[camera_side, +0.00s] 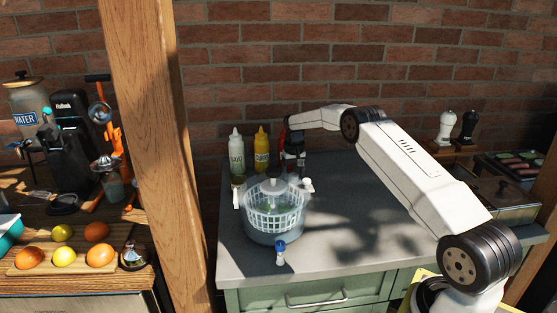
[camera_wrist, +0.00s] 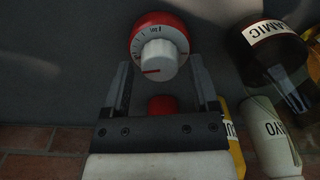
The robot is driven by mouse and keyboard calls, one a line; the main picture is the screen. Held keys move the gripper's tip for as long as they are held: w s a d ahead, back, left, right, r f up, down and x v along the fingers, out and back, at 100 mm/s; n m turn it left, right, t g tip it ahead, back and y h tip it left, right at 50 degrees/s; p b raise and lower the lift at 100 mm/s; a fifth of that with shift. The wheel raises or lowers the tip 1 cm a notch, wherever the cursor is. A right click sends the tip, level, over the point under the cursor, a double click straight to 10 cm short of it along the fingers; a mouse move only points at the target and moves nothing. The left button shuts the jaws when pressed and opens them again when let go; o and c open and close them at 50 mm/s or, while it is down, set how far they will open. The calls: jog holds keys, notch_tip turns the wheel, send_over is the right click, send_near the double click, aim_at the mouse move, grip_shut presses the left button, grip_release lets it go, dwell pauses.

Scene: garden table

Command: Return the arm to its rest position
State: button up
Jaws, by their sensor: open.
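My arm reaches left across the grey counter, and my gripper (camera_side: 293,158) is low behind the salad spinner (camera_side: 273,212), close to the mustard bottle (camera_side: 262,150). In the wrist view my gripper (camera_wrist: 160,75) has its two fingers spread apart. A red and white dial (camera_wrist: 158,47) with a white knob shows just beyond and between the fingertips. I cannot tell whether the fingers touch it. A small red part (camera_wrist: 162,105) shows between the fingers nearer the palm; I cannot tell what it is.
The mayo bottle (camera_side: 236,152) stands beside the mustard; it also shows in the wrist view (camera_wrist: 270,135), near a dark balsamic bottle (camera_wrist: 268,50). A blue-capped shaker (camera_side: 280,256) stands in front of the spinner. The counter's right part (camera_side: 350,225) is clear. A wooden post (camera_side: 155,130) rises at left.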

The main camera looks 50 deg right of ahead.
jog(key=shift+f, duration=0.2)
grip_shut()
jog(key=shift+m, duration=1)
grip_release()
jog(key=shift+r, duration=0.1)
